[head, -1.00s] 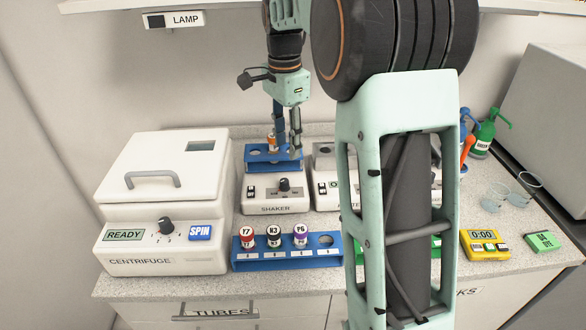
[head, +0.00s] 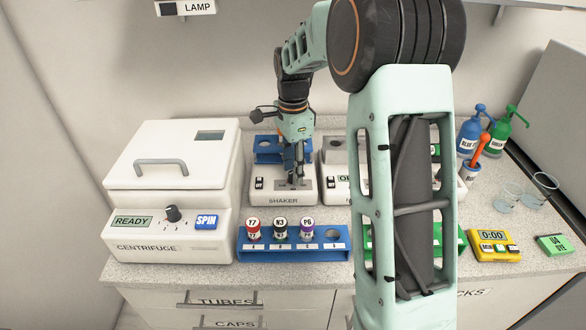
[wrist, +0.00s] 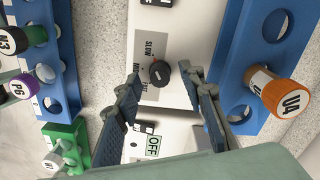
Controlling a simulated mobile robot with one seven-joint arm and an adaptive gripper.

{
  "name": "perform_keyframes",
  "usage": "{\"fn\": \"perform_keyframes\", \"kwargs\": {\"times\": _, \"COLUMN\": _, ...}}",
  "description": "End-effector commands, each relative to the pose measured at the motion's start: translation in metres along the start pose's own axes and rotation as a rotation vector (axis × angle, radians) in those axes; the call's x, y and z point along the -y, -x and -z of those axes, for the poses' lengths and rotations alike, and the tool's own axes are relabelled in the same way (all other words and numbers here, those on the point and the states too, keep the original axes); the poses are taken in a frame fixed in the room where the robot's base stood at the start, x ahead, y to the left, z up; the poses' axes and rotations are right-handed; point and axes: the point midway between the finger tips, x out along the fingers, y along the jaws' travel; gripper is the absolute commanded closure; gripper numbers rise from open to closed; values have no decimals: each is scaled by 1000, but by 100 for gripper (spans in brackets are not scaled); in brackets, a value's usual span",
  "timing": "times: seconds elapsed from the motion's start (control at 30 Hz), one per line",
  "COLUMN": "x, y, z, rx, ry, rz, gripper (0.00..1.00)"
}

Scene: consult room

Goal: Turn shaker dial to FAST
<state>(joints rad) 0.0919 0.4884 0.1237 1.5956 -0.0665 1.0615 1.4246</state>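The shaker (head: 255,197) is a white box with a front label. In the wrist view its black dial (wrist: 159,72) stands on the white panel, with SLOW and FAST printed beside it. A pale mark shows on the knob, but I cannot tell its setting. My gripper (head: 296,178) is pointed down at the shaker's front and hides the dial in the head view. In the wrist view my gripper (wrist: 160,72) is open, with one finger on each side of the dial. I cannot tell whether they touch it.
Behind the dial, a blue rack (head: 268,143) holds an orange-capped U4 tube (wrist: 285,98). In front, another blue rack (head: 342,256) holds tubes Y7, N3 and P6. The centrifuge (head: 175,240) stands left. A neighbouring white device (head: 342,190) with a display stands close on the right.

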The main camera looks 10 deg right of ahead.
Motion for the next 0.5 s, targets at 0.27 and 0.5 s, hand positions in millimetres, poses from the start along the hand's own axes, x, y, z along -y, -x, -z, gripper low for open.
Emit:
{"fn": "perform_keyframes", "kwargs": {"times": 0.27, "x": 0, "y": -4, "z": 0, "rx": 0, "ry": 0, "rz": 0, "gripper": 63}}
{"fn": "perform_keyframes", "kwargs": {"times": 0.5, "x": 0, "y": -4, "z": 0, "rx": 0, "ry": 0, "rz": 0, "gripper": 83}}
